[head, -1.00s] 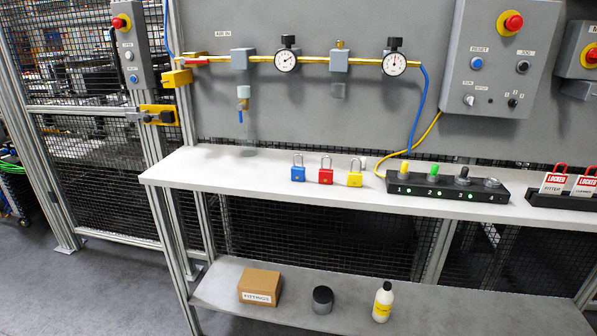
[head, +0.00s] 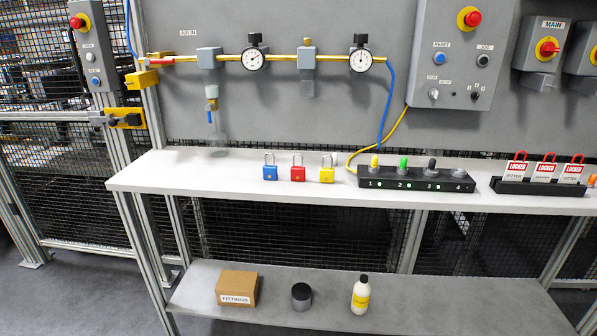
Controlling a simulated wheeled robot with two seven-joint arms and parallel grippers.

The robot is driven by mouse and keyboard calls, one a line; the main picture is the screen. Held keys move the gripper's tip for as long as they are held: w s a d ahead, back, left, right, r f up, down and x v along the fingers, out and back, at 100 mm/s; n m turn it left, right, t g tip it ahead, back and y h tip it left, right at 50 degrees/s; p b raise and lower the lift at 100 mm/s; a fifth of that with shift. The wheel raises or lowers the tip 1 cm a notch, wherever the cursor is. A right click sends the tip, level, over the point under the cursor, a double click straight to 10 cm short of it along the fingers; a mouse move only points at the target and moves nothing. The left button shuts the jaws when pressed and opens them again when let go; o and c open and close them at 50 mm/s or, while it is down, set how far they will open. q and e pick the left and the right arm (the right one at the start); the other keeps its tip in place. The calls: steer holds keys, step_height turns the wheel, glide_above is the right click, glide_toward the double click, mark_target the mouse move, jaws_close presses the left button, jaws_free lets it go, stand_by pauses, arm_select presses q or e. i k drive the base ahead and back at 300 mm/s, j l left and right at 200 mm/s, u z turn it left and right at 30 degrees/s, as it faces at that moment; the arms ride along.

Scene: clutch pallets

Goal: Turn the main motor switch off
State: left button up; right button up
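The main motor switch (head: 547,49) is a red rotary handle on a yellow plate, on a grey box (head: 539,61) labelled MAIN. It is mounted on the grey back panel at the upper right of the head view. The red handle points sideways, toward the right. Neither of my grippers shows in the head view.
A white bench (head: 225,184) runs below the panel. On it stand padlocks (head: 298,173), a numbered black block (head: 415,184) and a rack of red LOCKED tags (head: 538,190). A control box (head: 462,55) is left of the switch. Another switch box (head: 582,70) is close on its right.

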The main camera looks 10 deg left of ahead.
mark_target(548, 47)
steer(key=i+l+z, duration=0.5)
steer(key=l+z, duration=0.15)
steer(key=i+l+z, duration=0.35)
